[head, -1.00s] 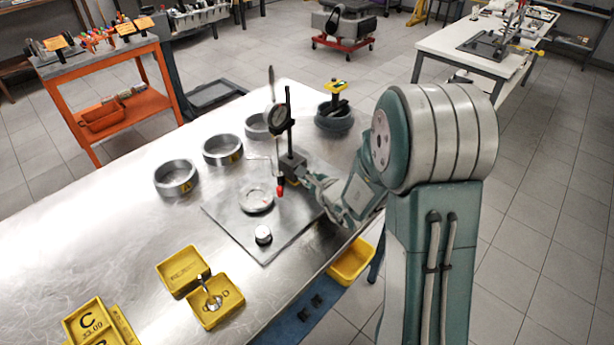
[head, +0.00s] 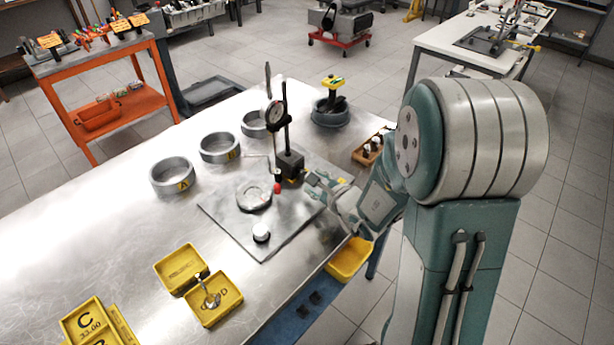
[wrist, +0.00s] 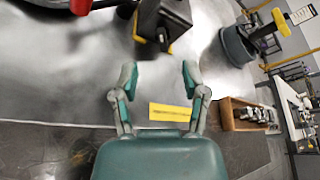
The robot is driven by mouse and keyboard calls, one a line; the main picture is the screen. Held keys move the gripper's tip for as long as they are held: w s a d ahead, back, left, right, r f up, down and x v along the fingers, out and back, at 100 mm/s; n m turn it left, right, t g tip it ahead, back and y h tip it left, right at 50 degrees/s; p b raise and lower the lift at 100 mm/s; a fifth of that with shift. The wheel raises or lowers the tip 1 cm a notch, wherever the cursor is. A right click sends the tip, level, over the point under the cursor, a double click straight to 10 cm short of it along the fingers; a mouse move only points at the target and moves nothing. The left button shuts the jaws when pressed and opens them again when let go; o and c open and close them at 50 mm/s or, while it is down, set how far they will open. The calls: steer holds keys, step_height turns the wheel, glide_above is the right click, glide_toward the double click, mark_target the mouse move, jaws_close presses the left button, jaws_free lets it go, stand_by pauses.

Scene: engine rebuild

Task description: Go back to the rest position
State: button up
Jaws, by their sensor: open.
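My gripper (head: 318,187) is at the right edge of the grey plate on the metal bench, just right of the dial gauge stand's black base. In the wrist view its two fingers (wrist: 158,80) are spread apart with nothing between them. The dial gauge stand (head: 288,162) stands upright on the plate, and its base also shows in the wrist view (wrist: 162,22), ahead of the fingers and apart from them. My arm hides part of the bench's right edge.
A metal ring part (head: 254,195) and a small round part (head: 261,232) lie on the plate (head: 235,222). Several rings stand behind, including ring A (head: 172,176). Yellow trays (head: 213,312) sit in front. A wooden rack (head: 366,150) and a dark round container (head: 331,117) stand at the right.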

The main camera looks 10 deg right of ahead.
steer(key=shift+v, duration=0.85)
steer(key=shift+a, duration=0.1)
steer(key=s+a+r+n+g+y, duration=0.6)
steer(key=s+a+r+n+g, duration=0.25)
steer(key=s+a+n, duration=0.45)
steer(key=s+d+r+n+h, duration=0.5)
steer(key=s+d+n+h, duration=0.5)
steer(key=s+d+n, duration=0.1)
steer(key=shift+d+r+h, duration=0.2)
steer(key=shift+d+h, duration=0.1)
